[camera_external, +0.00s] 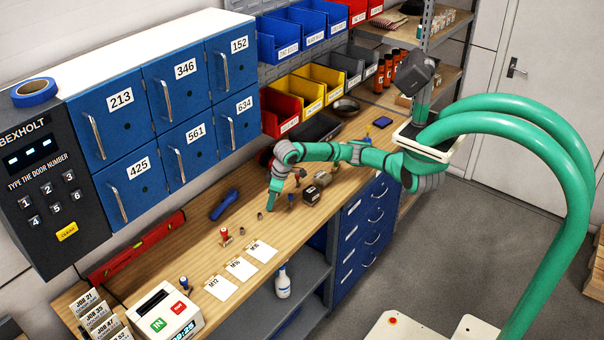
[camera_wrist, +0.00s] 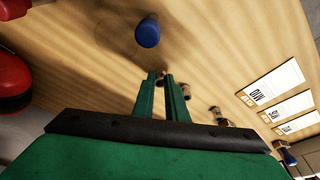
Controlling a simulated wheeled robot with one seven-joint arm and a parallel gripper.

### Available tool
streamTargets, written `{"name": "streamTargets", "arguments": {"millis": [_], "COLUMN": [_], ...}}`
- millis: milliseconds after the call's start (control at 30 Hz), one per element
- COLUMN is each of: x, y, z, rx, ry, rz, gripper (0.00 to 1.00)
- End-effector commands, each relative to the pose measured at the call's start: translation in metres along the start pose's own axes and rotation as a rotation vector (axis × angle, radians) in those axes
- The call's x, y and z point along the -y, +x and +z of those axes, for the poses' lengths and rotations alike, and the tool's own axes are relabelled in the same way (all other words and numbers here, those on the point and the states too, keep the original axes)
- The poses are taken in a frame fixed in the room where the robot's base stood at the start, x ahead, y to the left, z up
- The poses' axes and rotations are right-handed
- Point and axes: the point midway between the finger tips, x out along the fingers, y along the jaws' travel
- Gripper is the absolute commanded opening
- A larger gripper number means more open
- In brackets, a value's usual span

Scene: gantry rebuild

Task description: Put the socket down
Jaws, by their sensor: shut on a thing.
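My gripper (camera_external: 271,208) points down low over the wooden bench, right of a small loose socket (camera_external: 260,216). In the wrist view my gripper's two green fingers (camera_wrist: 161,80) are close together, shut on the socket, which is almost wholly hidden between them. I cannot tell whether it touches the bench. Small metallic pieces lie right of the fingers in the wrist view, the nearest one (camera_wrist: 185,91) almost beside them. Three white label cards (camera_external: 241,268) lie in a row at the bench's front; they also show at the right of the wrist view (camera_wrist: 270,90).
A blue-topped piece (camera_wrist: 147,32) stands beyond the fingertips. A dark box (camera_external: 312,195) is right of my gripper, and a blue tool (camera_external: 224,204) lies left. A red-handled stamp (camera_external: 225,238) stands behind the cards. Blue lockers (camera_external: 160,110) rise behind the bench.

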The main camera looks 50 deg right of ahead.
Motion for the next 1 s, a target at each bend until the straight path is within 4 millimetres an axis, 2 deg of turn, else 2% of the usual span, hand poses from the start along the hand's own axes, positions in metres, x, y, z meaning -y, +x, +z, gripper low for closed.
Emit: {"name": "streamTargets", "arguments": {"millis": [433, 467, 533, 867, 1000], "x": [0.001, 0.0, 0.0, 0.0, 0.001], "y": [0.007, 0.007, 0.007, 0.005, -0.005], "z": [0.002, 0.002, 0.002, 0.002, 0.001], "rx": [0.0, 0.0, -0.001, -0.001, -0.002], "ry": [0.001, 0.001, 0.001, 0.0, 0.0], "rz": [-0.001, -0.001, -0.001, 0.0, -0.001], "gripper": [0.0, 0.14, 0.31, 0.31, 0.31]}}
